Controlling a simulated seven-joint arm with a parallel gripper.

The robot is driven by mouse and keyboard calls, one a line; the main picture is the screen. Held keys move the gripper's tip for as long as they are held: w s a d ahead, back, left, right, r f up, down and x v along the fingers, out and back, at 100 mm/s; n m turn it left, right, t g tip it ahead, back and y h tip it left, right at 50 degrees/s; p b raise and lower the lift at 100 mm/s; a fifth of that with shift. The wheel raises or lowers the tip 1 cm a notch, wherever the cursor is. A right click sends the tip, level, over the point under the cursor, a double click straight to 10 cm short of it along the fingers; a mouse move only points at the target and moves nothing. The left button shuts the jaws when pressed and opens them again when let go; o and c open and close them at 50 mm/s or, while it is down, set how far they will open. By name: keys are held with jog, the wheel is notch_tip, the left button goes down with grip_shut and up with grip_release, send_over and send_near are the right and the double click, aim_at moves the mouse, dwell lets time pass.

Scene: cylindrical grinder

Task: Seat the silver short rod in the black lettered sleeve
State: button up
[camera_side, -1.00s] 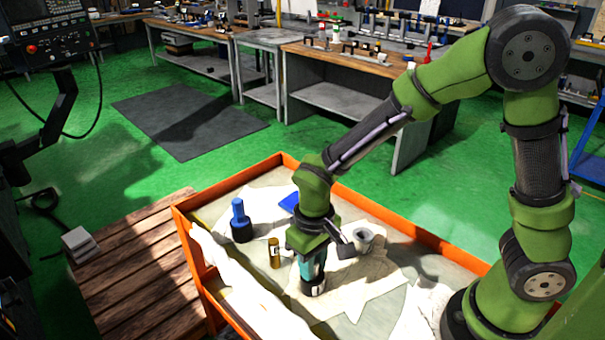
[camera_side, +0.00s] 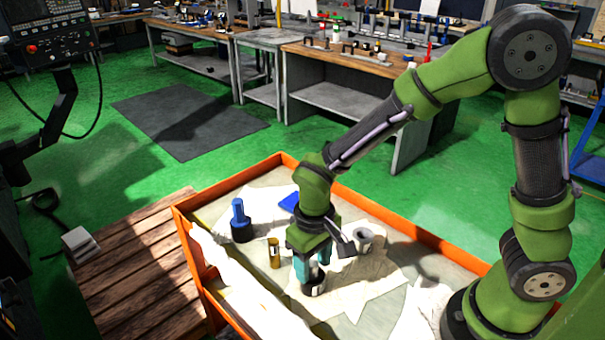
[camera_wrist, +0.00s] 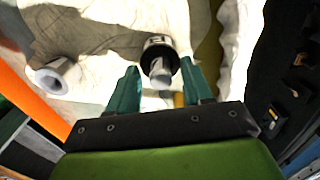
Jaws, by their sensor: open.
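The black lettered sleeve (camera_side: 316,288) stands on the cloth in the orange-rimmed tray, right below my gripper (camera_side: 309,273). The silver short rod (camera_side: 313,270) stands up out of the sleeve, between my teal fingers. In the wrist view, the sleeve (camera_wrist: 154,42) shows its white label with a dark letter, and the silver rod (camera_wrist: 160,71) sticks out of its mouth towards the camera. My gripper (camera_wrist: 160,67) is open, with a finger on each side of the rod and gaps between. The rod's lower end is hidden inside the sleeve, so its depth cannot be told.
A brass cylinder (camera_side: 274,253) stands just left of my gripper. A blue-topped black piece (camera_side: 240,221) is farther left. A grey hollow cylinder (camera_side: 363,240) lies to the right. The tray's orange rim (camera_side: 405,229) surrounds them; bare cloth lies in front.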

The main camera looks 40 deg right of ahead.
notch_tip(320, 180, up, 11)
jog(key=s+d+r+m+t+y, duration=0.2)
jog(key=s+d+r+m+t, duration=0.1)
jog(key=s+d+r+t, duration=0.4)
jog(key=d+r, duration=0.1)
jog(key=d, duration=0.2)
jog(key=shift+s+d+m, duration=0.25)
jog(key=shift+s+m, duration=0.05)
